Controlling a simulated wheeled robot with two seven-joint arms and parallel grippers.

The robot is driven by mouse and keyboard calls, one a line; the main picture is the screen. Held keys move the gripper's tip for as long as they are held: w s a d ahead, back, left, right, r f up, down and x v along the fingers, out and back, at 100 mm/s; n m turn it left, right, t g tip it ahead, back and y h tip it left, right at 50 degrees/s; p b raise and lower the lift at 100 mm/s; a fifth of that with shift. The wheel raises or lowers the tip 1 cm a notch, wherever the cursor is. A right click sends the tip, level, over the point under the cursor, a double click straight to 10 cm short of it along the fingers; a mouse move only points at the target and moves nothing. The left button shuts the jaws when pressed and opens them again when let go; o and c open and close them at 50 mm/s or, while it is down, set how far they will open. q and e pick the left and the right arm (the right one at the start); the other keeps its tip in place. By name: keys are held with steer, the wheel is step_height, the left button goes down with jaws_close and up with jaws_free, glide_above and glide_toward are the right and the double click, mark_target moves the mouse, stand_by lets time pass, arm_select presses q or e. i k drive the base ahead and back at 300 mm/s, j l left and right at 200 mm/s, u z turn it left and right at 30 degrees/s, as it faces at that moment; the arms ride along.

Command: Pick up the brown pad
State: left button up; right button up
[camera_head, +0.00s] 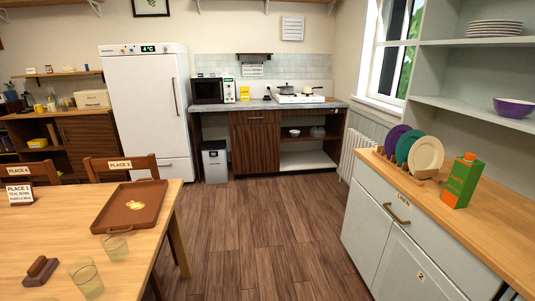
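A small brown block-like thing (40,271), which looks like the brown pad, lies on the wooden table (80,245) at the lower left of the head view. It has a dark base and a raised, lighter brown top. Nothing covers it. Neither of my grippers shows in this view.
A brown tray (113,222) with a yellow thing (133,206) and two glasses (115,247) (86,280) are on the table. Chairs (122,168) stand behind it. A right counter (468,216) holds a plate rack and a green-orange carton (461,181). The floor (260,235) between is clear.

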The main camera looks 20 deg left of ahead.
mark_target(40, 270)
steer(key=i+l+u, duration=0.1)
steer(key=i+u, duration=0.3)
steer(key=i+l+u, duration=0.15)
steer(key=i+u, duration=0.3)
steer(key=i+l+u, duration=0.2)
steer(key=u, duration=0.2)
steer(key=i+l+u, duration=0.25)
steer(key=l+u, duration=0.15)
steer(key=l, duration=0.1)
